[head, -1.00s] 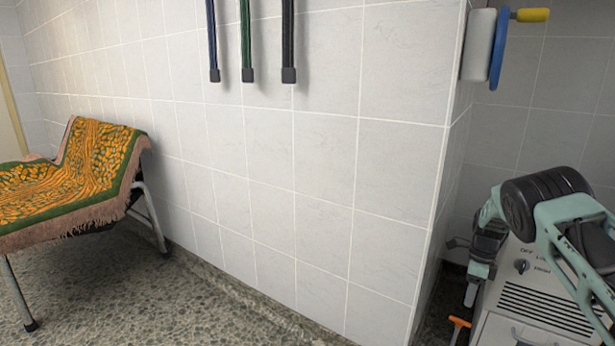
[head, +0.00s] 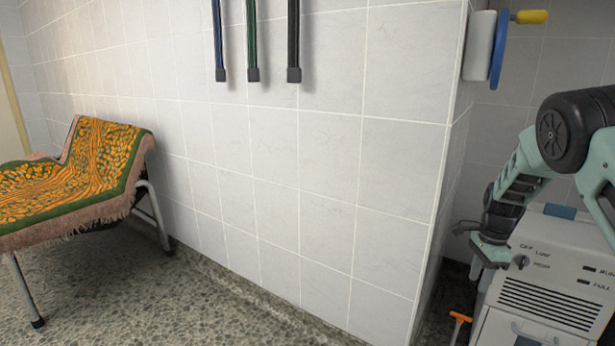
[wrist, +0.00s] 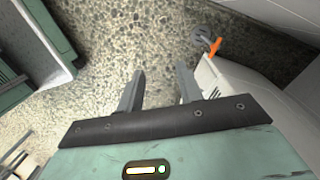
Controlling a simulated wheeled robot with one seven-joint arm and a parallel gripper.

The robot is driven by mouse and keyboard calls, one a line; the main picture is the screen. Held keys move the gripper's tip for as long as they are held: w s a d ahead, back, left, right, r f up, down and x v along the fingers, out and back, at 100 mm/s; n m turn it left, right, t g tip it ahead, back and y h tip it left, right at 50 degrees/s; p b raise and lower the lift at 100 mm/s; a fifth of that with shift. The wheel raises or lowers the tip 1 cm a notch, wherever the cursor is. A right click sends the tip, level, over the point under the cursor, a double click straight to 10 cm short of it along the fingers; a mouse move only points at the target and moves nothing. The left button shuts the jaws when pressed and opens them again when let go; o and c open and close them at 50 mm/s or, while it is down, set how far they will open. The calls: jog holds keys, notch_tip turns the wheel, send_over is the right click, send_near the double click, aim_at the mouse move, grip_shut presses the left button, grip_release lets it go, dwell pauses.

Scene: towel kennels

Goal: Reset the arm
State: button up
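My arm, pale green with black joints, shows at the right of the head view, bent and reaching down. My gripper (head: 488,256) hangs in front of the tiled wall, beside the left edge of a white machine. In the wrist view my gripper (wrist: 158,78) has its two grey fingers apart, with only speckled floor showing between them. It is open and empty. The fingertips are hard to make out in the head view.
The white machine (head: 545,305) with knobs and vents stands at the lower right. An orange-handled thing (head: 460,319) is low beside it, also in the wrist view (wrist: 215,47). A chair with a patterned towel (head: 85,175) stands left. Floor (head: 150,300) between is clear.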

jog(key=s+a+r+n+t, duration=0.1)
jog(key=s+a+r+n, duration=0.4)
jog(key=s, duration=0.4)
jog(key=s+a+r+n+t+h, duration=0.15)
jog(key=s+r+n, duration=0.25)
jog(key=s+n, duration=0.4)
jog(key=s+a+r+n+t+y, duration=0.1)
jog(key=s+a+r+n, duration=0.4)
jog(key=s, duration=0.4)
jog(key=s+a+r+n+g+p, duration=0.1)
jog(key=s+a+n, duration=0.4)
jog(key=a, duration=0.4)
jog(key=s+a+r+n+g+p, duration=0.1)
jog(key=s+a+r+n+g, duration=0.15)
jog(key=s+a, duration=0.5)
notch_tip(320, 180, up, 37)
jog(key=a+n+p, duration=0.1)
jog(key=p, duration=3.6)
jog(key=shift+r+t+p, duration=0.2)
jog(key=shift+t+p, duration=0.2)
jog(key=shift+a, duration=0.1)
